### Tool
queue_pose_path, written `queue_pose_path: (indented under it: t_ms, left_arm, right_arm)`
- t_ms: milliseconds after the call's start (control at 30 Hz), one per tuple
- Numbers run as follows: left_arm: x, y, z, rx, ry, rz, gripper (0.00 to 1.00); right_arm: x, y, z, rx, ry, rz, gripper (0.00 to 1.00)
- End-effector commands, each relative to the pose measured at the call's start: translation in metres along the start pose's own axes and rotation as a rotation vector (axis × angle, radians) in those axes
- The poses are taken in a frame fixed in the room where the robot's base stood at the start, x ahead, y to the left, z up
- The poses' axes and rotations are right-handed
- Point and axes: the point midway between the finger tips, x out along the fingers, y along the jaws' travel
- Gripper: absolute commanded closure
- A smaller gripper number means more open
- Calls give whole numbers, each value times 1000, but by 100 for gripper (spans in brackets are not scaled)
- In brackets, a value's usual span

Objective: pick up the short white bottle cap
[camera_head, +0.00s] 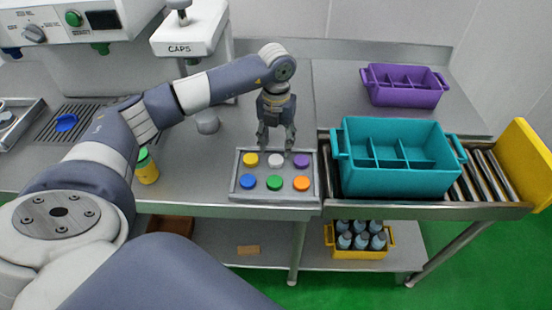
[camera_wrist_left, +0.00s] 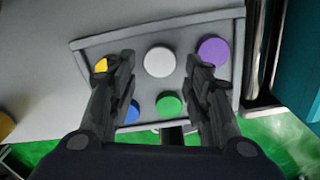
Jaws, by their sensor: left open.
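The short white bottle cap (camera_head: 275,161) lies in the back row of a grey cap tray (camera_head: 236,190), between a yellow cap (camera_head: 250,160) and a purple cap (camera_head: 301,160). My left gripper (camera_head: 276,146) is open and points down above the back of the tray. In the left wrist view, the white cap (camera_wrist_left: 160,61) shows whole, centred just beyond the gap between the open fingertips (camera_wrist_left: 160,70). Nothing is between the fingers. The exact height of the fingertips over the cap is hard to tell. My right gripper is not in view.
Blue (camera_head: 248,182), green (camera_head: 274,183) and orange (camera_head: 301,183) caps fill the tray's front row. A teal crate (camera_head: 395,180) stands on the roller conveyor right of the tray. A purple crate (camera_head: 405,95) sits behind. A yellow bottle (camera_head: 147,168) stands left, near my arm.

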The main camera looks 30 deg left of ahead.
Motion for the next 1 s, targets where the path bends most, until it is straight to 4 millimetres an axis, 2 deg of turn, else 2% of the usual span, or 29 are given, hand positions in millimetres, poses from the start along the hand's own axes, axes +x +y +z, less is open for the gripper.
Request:
queue_pose_path:
  t_ms: [200, 400, 600, 633, 733, 1000]
  left_arm:
    - [29, 1, -6, 0, 6, 2, 55]
    - [49, 0, -4, 1, 3, 0, 55]
    - [50, 0, -4, 2, 1, 0, 55]
    - [50, 0, -4, 2, 1, 0, 57]
    - [50, 0, -4, 2, 1, -1, 74]
    - [50, 0, -4, 1, 1, -1, 75]
  right_arm:
    - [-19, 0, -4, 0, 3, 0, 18]
    - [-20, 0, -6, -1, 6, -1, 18]
    - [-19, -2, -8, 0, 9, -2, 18]
    - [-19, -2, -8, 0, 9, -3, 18]
    - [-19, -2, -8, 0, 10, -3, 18]
    - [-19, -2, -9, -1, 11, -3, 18]
